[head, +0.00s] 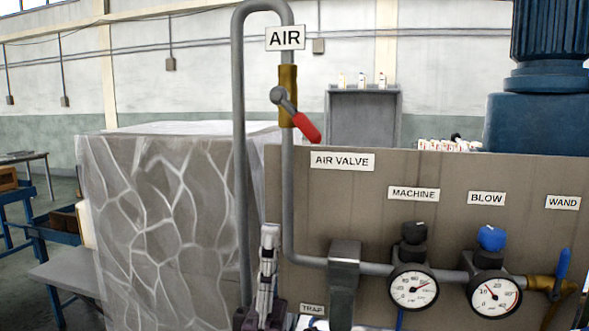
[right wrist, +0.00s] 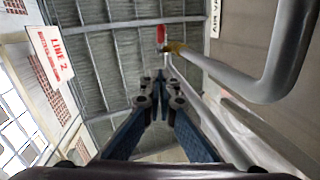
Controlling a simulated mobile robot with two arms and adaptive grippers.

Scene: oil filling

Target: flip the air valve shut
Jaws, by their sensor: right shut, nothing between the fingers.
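The air valve has a brass body (head: 288,100) on the vertical grey pipe, below the AIR sign (head: 285,38). Its red handle (head: 307,127) slants down and to the right, at an angle to the pipe. The red handle also shows small near the top of the right wrist view (right wrist: 161,35), beside the brass body (right wrist: 175,47). My right gripper (head: 270,232) points upward, below and a little left of the valve, apart from it. Its fingers are shut and empty, and the tips meet in the right wrist view (right wrist: 158,80). My left gripper is out of view.
The grey pipe loop (head: 239,140) rises close to my right gripper. The panel (head: 350,220) carries the AIR VALVE label (head: 342,161), two gauges (head: 414,287) and a blue wand lever (head: 562,265). A stone-patterned block (head: 165,230) stands left. The space right of the red handle looks clear.

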